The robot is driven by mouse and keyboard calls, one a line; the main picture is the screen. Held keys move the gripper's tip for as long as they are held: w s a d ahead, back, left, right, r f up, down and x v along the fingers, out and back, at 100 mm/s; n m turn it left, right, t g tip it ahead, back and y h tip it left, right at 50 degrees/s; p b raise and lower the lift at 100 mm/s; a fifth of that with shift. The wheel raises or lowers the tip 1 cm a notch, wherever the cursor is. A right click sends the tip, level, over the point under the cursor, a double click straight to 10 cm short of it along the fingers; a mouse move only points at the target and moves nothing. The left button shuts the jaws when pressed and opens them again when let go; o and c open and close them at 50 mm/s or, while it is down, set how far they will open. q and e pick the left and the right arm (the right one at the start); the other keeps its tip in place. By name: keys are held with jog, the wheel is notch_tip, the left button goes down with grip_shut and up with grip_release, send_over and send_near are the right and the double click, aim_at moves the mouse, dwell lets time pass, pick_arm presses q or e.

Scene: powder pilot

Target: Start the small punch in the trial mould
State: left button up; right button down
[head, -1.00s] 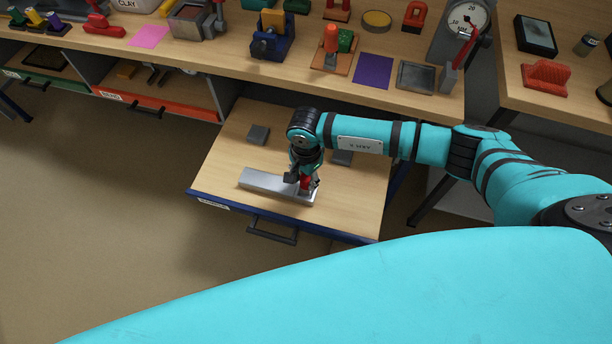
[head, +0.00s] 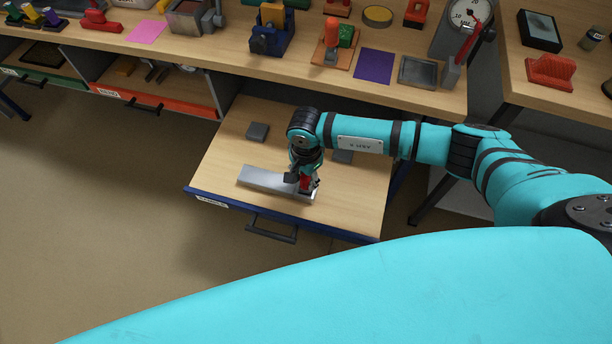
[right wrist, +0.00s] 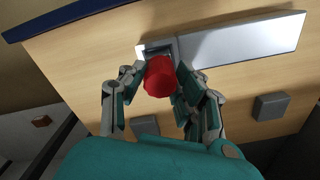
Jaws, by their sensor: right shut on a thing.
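The red small punch (right wrist: 158,78) is held in my right gripper (head: 304,183), whose fingers sit on both sides of it. In the right wrist view the red end faces the camera and hides its lower end. Beyond it is a square metal frame, the trial mould (right wrist: 143,50), with a dark opening partly covered by the punch. The punch is over or at this opening; I cannot tell how far it is in. A long flat silver metal bar (head: 266,181) adjoins the mould on the drawer board. My left gripper is not in view.
The pulled-out drawer (head: 350,215) also holds two dark grey square blocks (head: 258,132), one partly behind my arm (head: 343,157). The bench above carries a purple sheet (head: 374,66), a dial press (head: 468,22) and several tools. The drawer's front right area is clear.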

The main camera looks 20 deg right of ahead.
aim_at(306, 178)
jog(key=shift+f+b, duration=0.65)
jog(key=shift+f, duration=0.1)
jog(key=c, duration=0.9)
grip_release()
jog(key=shift+o, duration=0.2)
jog(key=shift+r, duration=0.1)
jog(key=shift+r+p, duration=2.05)
jog(key=shift+r, duration=0.95)
